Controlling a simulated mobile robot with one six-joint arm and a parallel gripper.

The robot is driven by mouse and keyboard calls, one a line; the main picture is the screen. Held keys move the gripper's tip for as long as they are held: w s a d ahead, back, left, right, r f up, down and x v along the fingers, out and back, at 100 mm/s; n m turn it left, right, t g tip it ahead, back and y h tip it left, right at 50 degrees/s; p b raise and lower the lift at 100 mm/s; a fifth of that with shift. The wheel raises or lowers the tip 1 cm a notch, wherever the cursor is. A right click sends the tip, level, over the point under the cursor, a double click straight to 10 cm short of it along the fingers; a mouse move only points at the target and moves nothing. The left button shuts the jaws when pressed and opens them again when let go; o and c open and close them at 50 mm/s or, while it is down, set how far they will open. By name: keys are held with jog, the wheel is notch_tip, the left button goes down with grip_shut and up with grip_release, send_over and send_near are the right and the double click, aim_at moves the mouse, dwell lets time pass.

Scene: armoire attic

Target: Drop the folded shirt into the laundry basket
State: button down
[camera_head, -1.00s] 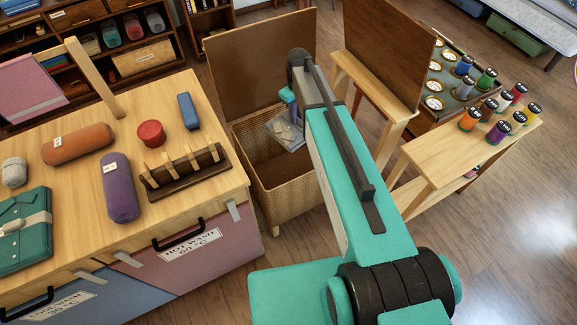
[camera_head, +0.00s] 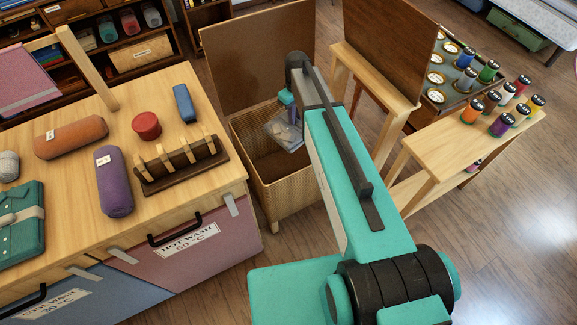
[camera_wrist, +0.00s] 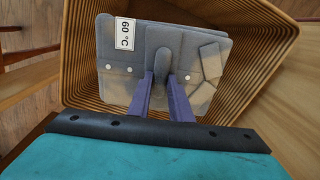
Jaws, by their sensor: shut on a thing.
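The folded shirt (camera_wrist: 185,62) is grey-blue with a white "60 °C" tag and light buttons. My gripper (camera_wrist: 166,80) is shut on it, its two purple-grey fingers at a raised fold in the middle of the shirt. In the head view the shirt (camera_head: 284,133) is at the mouth of the wicker laundry basket (camera_head: 262,183), with my gripper (camera_head: 291,108) above it and partly hidden by my arm. In the wrist view the basket (camera_wrist: 85,75) walls surround the shirt. The shirt's height above the basket floor is hard to tell.
The basket's brown lid (camera_head: 255,55) stands open behind it. A wooden table (camera_head: 75,165) on the left holds rolled cloths, a green folded shirt (camera_head: 18,222) and a clothespin rack (camera_head: 180,165). A wooden stand (camera_head: 480,132) with several spools is on the right.

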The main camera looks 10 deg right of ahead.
jog(key=shift+f, duration=0.75)
jog(key=c, duration=1.5)
grip_release()
jog(key=shift+c, duration=0.2)
jog(key=shift+r, duration=0.1)
notch_tip(320, 180, up, 14)
jog(key=b, duration=0.1)
jog(key=shift+s+f, duration=0.1)
jog(key=shift+f, duration=0.1)
